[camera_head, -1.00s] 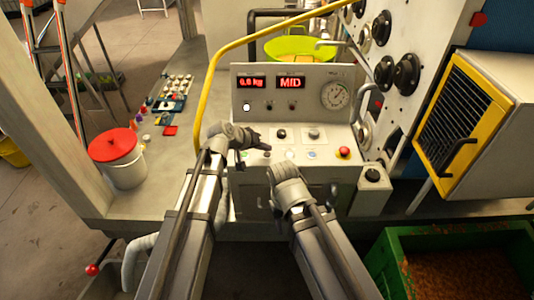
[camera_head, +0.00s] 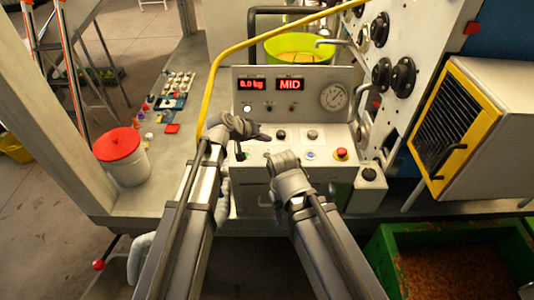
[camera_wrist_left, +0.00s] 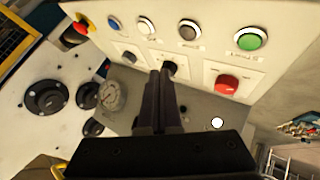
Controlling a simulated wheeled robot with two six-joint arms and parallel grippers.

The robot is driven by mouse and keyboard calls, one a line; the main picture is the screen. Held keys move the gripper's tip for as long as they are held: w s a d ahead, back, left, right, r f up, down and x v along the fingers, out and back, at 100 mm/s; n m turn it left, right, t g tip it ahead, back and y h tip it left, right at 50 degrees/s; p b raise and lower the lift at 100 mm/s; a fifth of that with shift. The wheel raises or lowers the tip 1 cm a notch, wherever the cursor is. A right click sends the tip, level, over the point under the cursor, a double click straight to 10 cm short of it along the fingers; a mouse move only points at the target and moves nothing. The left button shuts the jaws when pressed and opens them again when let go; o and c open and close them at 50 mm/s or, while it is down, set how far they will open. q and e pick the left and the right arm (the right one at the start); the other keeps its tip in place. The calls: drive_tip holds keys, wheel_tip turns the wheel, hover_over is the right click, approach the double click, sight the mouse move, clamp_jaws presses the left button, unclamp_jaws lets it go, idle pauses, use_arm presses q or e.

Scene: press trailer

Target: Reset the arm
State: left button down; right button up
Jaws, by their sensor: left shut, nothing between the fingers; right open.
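The grey control panel (camera_head: 247,88) stands ahead, with two red displays; the right one reads MID. My left gripper (camera_head: 262,137) is shut and empty over the panel's button deck. In the left wrist view its closed fingers (camera_wrist_left: 168,74) point at a small black control (camera_wrist_left: 181,69), partly hidden; I cannot tell whether they touch. Around it are a green button (camera_wrist_left: 250,39), a red control (camera_wrist_left: 227,84) and blue, white and black buttons. My right gripper (camera_head: 287,160) is open, low at the panel's front; its fingertips are hard to make out.
A red mushroom button (camera_head: 341,154) sits at the deck's right. A yellow-framed grille (camera_head: 456,125) and a green bin (camera_head: 390,255) are on the right. A red-lidded bucket (camera_head: 118,146) stands left. A yellow rail (camera_head: 213,75) rises beside my left arm.

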idle(0.6)
use_arm(q)
drive_tip(key=s+a+f+m+g+y+b, duration=0.1)
drive_tip(key=s+f, duration=0.3)
drive_tip(key=s, duration=0.4)
drive_tip(key=s+a+f+m+g+y+b, duration=0.1)
drive_tip(key=s+a+f+g+y+b, duration=0.1)
drive_tip(key=s, duration=0.7)
drive_tip(key=s+a+f+m+g+y+b, duration=0.1)
drive_tip(key=s+a+f+g+y+b, duration=0.1)
drive_tip(key=s+f, duration=0.6)
drive_tip(key=s+g+y+b, duration=0.1)
drive_tip(key=y+b, duration=0.1)
drive_tip(key=y, duration=0.1)
drive_tip(key=shift+a+g, duration=0.2)
drive_tip(key=shift+g, duration=0.1)
drive_tip(key=shift+w, duration=0.1)
idle(1.9)
